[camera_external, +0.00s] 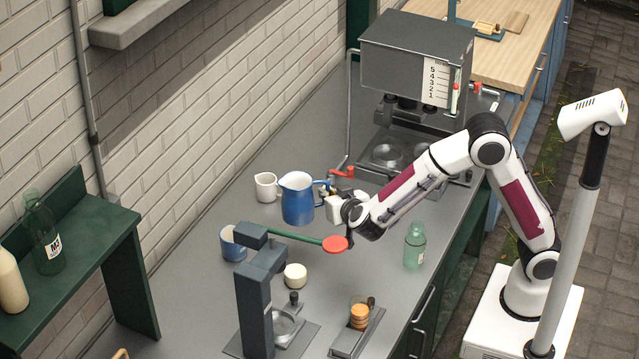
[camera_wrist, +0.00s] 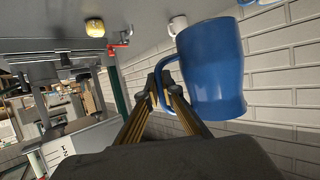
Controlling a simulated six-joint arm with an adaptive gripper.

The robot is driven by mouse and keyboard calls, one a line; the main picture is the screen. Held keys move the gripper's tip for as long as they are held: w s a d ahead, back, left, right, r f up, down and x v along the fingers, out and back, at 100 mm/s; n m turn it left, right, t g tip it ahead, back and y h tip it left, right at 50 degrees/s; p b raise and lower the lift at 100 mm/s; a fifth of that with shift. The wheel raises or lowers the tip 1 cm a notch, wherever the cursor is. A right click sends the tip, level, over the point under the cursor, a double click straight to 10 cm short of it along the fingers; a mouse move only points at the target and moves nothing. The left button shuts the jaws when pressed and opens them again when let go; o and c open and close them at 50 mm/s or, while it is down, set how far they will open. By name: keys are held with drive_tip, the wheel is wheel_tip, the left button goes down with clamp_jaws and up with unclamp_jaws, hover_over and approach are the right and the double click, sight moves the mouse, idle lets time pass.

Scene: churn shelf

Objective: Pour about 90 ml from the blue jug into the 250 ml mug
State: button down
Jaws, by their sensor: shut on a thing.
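The blue jug (camera_external: 298,205) has a pale interior and its mouth faces up in the external view, where it looks upright. Whether its base touches the counter is not clear. My gripper (camera_external: 327,189) is at its right side, shut on the handle. The wrist view shows the fingers (camera_wrist: 158,88) closed at the handle of the blue jug (camera_wrist: 212,70). A small white mug (camera_external: 266,187) stands just left of the jug. A blue mug (camera_external: 230,245) stands nearer the front left. No volume marks are readable on either mug, and the liquid is not visible.
A dark stand (camera_external: 258,300) with a green arm and red disc (camera_external: 335,244) rises in front of the jug. A cream cup (camera_external: 295,276) and green bottle (camera_external: 414,247) stand nearby. The machine (camera_external: 415,60) is behind; the brick wall is left.

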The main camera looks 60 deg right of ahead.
sight(313, 194)
drive_tip(key=w+n+y, duration=0.1)
drive_tip(key=w+a+n+t+y, duration=0.1)
drive_tip(key=w+r+n+t+y, duration=0.1)
drive_tip(key=w, duration=0.1)
drive_tip(key=shift+w+a+r+n, duration=0.1)
drive_tip(key=shift+a+n, duration=0.2)
drive_tip(key=shift+a, duration=0.1)
drive_tip(key=shift+w+a+n+t+y, duration=0.25)
drive_tip(key=shift+n+t+y, duration=0.2)
drive_tip(key=shift+y, duration=0.35)
drive_tip(key=shift+w+f+n+y, duration=0.1)
drive_tip(key=shift+f+n+y, duration=0.1)
drive_tip(key=shift+n+y, duration=0.15)
drive_tip(key=shift+f+n+y, duration=0.1)
drive_tip(key=shift+n+y, duration=0.2)
drive_tip(key=shift+y, duration=0.05)
drive_tip(key=shift+f+n+t+y, duration=0.2)
drive_tip(key=shift+n+t+y, duration=0.05)
drive_tip(key=shift+n+y, duration=0.05)
drive_tip(key=shift+f+n+y, duration=0.3)
drive_tip(key=shift+y, duration=0.1)
